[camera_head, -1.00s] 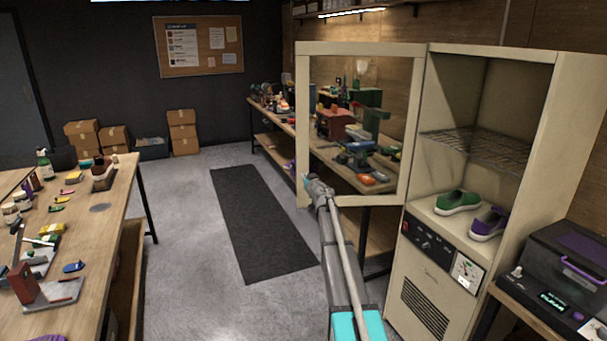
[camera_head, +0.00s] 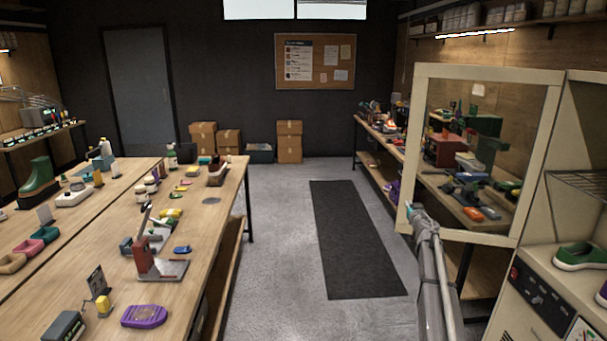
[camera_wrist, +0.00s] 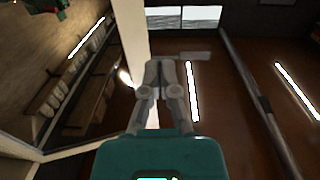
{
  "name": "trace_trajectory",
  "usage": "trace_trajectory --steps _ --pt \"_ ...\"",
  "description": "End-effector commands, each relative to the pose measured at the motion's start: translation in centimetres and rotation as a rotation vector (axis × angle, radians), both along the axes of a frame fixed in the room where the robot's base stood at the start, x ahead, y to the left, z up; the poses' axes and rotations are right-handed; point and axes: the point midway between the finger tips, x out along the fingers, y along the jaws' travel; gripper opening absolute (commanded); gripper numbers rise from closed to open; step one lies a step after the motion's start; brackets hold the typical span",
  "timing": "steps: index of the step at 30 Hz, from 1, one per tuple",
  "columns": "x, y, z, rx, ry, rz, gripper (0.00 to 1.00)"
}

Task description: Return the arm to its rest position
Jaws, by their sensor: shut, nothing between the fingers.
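My gripper (camera_wrist: 166,64) is shut and empty in the wrist view, its fingers together and pointing up past a pale door post. In the head view, my arm reaches up from the lower right, and the gripper end (camera_head: 409,206) appears over the lower left corner of the open cabinet door (camera_head: 417,130). I cannot tell whether it touches the door. The cream cabinet (camera_head: 573,130) stands at the right edge, partly cut off. A green shoe (camera_head: 580,256) rests inside it below a wire shelf.
A long workbench (camera_head: 95,262) with tools and shoe parts fills the left. A dark mat (camera_head: 355,240) lies on the clear floor between it and the cabinet. A back-right bench (camera_head: 375,131) carries clutter, partly behind the glass door. Cardboard boxes (camera_head: 203,140) stand at the far wall.

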Motion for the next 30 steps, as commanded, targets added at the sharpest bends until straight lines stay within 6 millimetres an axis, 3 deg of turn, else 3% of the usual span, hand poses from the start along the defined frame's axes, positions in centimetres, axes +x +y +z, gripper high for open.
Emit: trace_trajectory --steps 8,14,23,30 --pt "-3.1 1.8 0.2 -0.001 -0.011 -0.155 0.0" --pt "-7.3 3.5 -1.1 0.014 0.06 -0.335 0.0" --pt "-15.0 7.7 -6.1 0.055 0.34 -0.52 0.0" --pt "-22.4 13.1 -11.2 0.084 0.673 -0.537 0.0"
